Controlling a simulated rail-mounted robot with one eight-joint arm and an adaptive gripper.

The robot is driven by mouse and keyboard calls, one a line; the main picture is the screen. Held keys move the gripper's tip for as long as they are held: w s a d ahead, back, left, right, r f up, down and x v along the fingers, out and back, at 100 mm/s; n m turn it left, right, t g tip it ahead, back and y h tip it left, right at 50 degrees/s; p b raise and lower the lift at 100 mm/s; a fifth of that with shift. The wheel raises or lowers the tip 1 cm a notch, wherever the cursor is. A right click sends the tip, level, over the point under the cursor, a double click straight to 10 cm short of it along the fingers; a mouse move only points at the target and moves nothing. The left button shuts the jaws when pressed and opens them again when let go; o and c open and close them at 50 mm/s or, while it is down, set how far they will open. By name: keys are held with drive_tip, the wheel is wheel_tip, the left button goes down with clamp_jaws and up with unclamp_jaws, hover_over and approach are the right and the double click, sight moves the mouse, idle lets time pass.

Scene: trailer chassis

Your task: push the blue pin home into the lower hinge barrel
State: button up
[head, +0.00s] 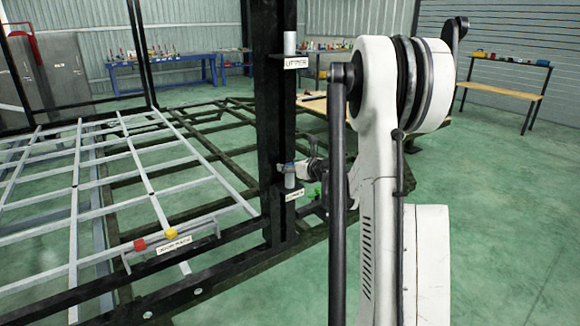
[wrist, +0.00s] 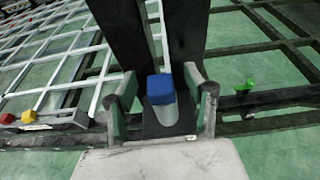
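The blue pin (wrist: 160,88) shows its blue block-shaped head in the wrist view, over the grey lower hinge barrel (wrist: 168,114). How deep its shaft sits cannot be told. My gripper (wrist: 161,78) has one finger on each side of the blue head, with a gap on both sides, so it looks open. In the head view, the lower barrel (head: 290,181) is on the black post above its label, and my gripper (head: 299,168) is at its top, largely covering the blue pin. The upper barrel (head: 290,42) is higher on the same post.
Red (head: 140,244) and yellow (head: 171,233) pins lie on the rack at the frame's front left. The black post (head: 268,110) rises directly beside the barrel. A bright green object (wrist: 245,87) is right of my gripper. Workbenches stand far back.

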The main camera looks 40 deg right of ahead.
drive_tip(key=v, duration=1.2)
drive_tip(key=shift+w+a, duration=0.1)
drive_tip(key=shift+a, duration=0.05)
idle(0.3)
drive_tip(key=s+a+r+n+g+y+p, duration=0.15)
drive_tip(key=a+r+n, duration=0.25)
drive_tip(key=a+n, duration=0.75)
drive_tip(key=s+a+r+n+g+y+p, duration=0.1)
drive_tip(key=s+a+r+n+g+p, duration=0.4)
drive_tip(key=a, duration=1.1)
drive_tip(key=s+a+n+g+h+p, duration=0.1)
drive_tip(key=s+a+n+p, duration=0.1)
drive_tip(key=s+a+n, duration=1.3)
drive_tip(key=s+n, duration=0.1)
drive_tip(key=n, duration=0.4)
drive_tip(key=shift+r, duration=0.2)
